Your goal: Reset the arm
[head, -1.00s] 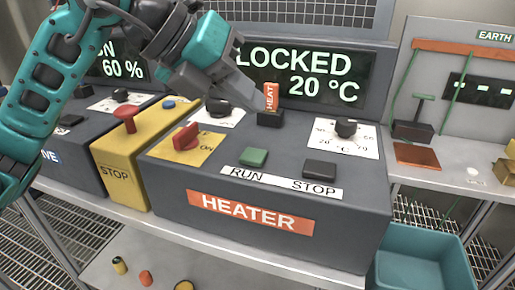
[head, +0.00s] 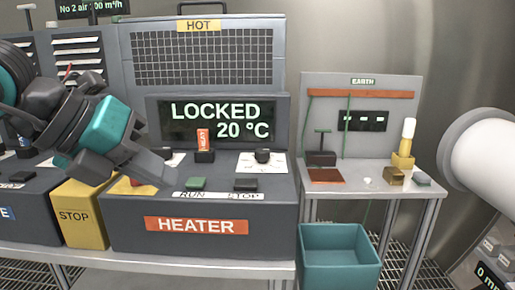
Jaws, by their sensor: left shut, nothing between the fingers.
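My left arm comes in from the left in the head view. Its gripper (head: 160,172) is shut and empty, in front of the heater panel's left part. It hides the red switch and part of the yellow plate (head: 118,187) under it. The heater box (head: 270,222) has a green RUN button (head: 196,184) and a dark STOP button (head: 245,185). A HEAT tag (head: 203,138) stands upright in a black holder. The display (head: 222,122) reads LOCKED and 20 °C. My right gripper is not in view.
A yellow STOP box (head: 78,216) stands left of the heater. A mesh guard marked HOT (head: 200,58) rises behind. At right, an EARTH board (head: 362,82) stands on a small table above a teal bin (head: 340,270). A white cylinder (head: 485,160) juts in from the right edge.

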